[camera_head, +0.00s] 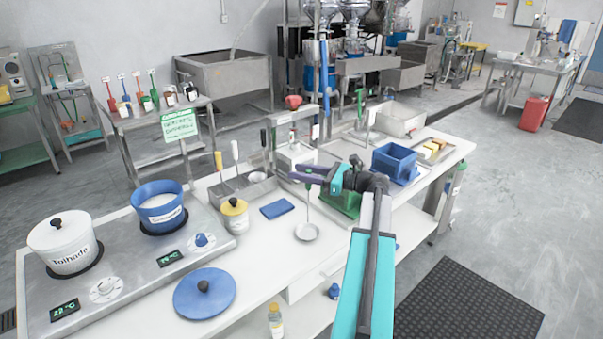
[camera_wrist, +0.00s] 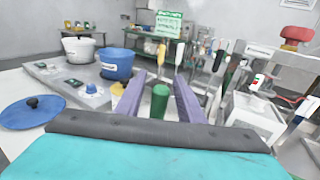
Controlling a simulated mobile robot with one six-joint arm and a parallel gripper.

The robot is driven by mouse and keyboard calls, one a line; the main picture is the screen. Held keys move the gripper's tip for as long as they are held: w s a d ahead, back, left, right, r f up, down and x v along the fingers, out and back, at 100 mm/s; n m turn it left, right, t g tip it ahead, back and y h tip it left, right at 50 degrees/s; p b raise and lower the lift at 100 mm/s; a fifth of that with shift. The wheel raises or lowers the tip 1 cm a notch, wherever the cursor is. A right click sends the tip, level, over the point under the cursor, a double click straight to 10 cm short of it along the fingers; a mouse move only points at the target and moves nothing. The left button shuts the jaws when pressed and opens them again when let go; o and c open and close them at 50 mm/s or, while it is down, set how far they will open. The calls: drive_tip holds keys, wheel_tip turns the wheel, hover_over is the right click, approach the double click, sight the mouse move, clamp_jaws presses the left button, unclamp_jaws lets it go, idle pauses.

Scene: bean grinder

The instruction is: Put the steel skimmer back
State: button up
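The steel skimmer (camera_head: 307,232) hangs upright below my gripper (camera_head: 293,172), its round pan low near the white worktop; I cannot tell whether it touches. Its green handle stands between my purple fingers, also in the wrist view (camera_wrist: 160,103). The pan is hidden in the wrist view. A steel tool holder (camera_head: 243,190) with upright yellow-, white- and black-handled tools stands left of my gripper.
A blue pot (camera_head: 160,207) and white pot (camera_head: 63,243) stand on the hotplate at left. A blue lid (camera_head: 204,293) rests in front. A blue bin (camera_head: 394,162) stands right of my gripper.

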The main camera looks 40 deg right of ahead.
drive_tip(key=shift+r, duration=0.1)
drive_tip(key=b+v, duration=0.1)
drive_tip(key=v, duration=1.1)
drive_tip(key=shift+b, duration=0.4)
idle(0.4)
